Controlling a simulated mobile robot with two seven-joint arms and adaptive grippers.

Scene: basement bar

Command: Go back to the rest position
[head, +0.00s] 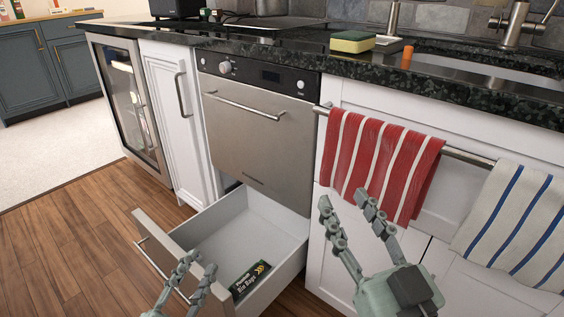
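My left gripper (201,265) is low in the head view, in front of the open drawer (225,235) under the oven. Its two fingers are apart with nothing seen between them; its base is cut off by the bottom edge. My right gripper (345,204) is in front of the white cabinet, just below the red striped towel. Its fingers are spread and empty. A dark box of bin bags (250,280) lies in the drawer, partly hidden by the drawer front.
The drawer juts out over the wood floor (75,255). A red striped towel (375,165) and a blue striped towel (515,225) hang on a rail. The oven (255,135) is shut. A sponge (352,42) lies on the dark counter beside the sink. Floor at left is clear.

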